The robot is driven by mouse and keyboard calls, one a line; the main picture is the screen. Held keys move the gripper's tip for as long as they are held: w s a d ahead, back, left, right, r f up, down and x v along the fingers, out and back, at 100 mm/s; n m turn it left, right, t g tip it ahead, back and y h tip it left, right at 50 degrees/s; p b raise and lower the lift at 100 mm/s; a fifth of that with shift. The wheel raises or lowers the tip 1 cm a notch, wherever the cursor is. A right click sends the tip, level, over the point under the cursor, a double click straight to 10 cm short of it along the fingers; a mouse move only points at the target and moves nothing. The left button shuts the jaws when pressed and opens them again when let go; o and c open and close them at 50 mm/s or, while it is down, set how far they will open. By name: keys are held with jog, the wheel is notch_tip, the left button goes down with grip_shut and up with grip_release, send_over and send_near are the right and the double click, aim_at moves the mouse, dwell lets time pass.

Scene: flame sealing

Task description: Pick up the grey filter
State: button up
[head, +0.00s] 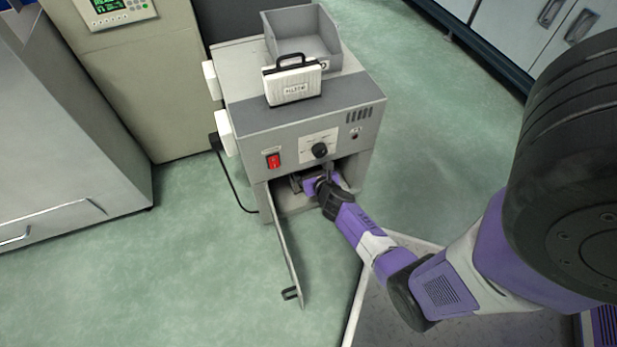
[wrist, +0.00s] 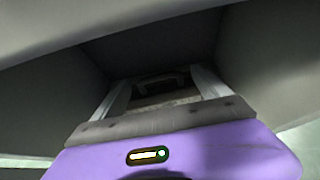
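A grey filter with a dark handle shows dimly in the wrist view (wrist: 165,99), deep inside the machine's lower compartment. My gripper (head: 316,184) reaches into that compartment through its open door (head: 285,245). In the wrist view, the two pale fingers of my gripper (wrist: 162,82) are spread apart, with the filter seen in the gap between them. I cannot tell whether they touch it. In the head view the inside is dark and mostly hidden by my arm. A white filter (head: 293,86) with a black handle stands on top of the machine (head: 290,135).
A grey open bin (head: 303,40) sits on the machine's top, behind the white filter. The compartment walls are close around my gripper. The door swings out to the left of my arm. Green floor (head: 190,240) is clear at the left.

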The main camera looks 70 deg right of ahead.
jog(key=c, duration=1.8)
jog(key=shift+r, duration=0.25)
jog(key=shift+r+p, duration=0.5)
jog(key=shift+p, duration=0.25)
jog(key=shift+r, duration=0.1)
